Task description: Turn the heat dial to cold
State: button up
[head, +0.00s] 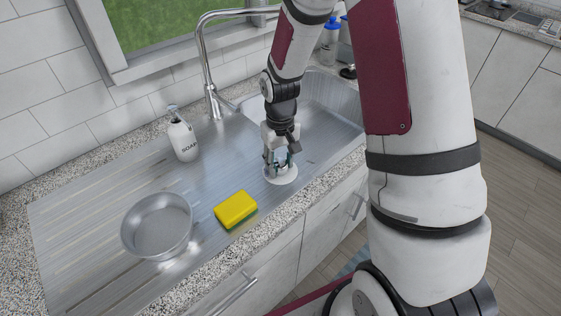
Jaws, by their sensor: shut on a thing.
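A low white round piece (283,179), which looks like the heat dial, sits flat on the steel counter beside the sink basin. My gripper (280,164) points down over it and is shut on its raised middle. The fingers hide most of that middle part, so any markings and the dial's setting cannot be read.
A yellow and green sponge (236,209), a round metal bowl (157,228) and a white soap bottle (183,138) stand on the drainboard to the left. A tall faucet (208,75) rises behind. The sink basin (325,110) lies to the right.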

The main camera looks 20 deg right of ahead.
aim_at(280, 162)
dwell(0.4)
jog(key=o, duration=1.1)
jog(key=shift+o, duration=0.2)
jog(key=shift+r, duration=0.1)
notch_tip(280, 162, up, 12)
jog(key=s+a+r+t, duration=0.1)
jog(key=s+r+t, duration=0.1)
jog(key=s+r, duration=0.8)
jog(key=s+a+r+t, duration=0.2)
jog(key=s+r, duration=0.5)
jog(key=s, duration=0.4)
jog(key=shift+t, duration=0.6)
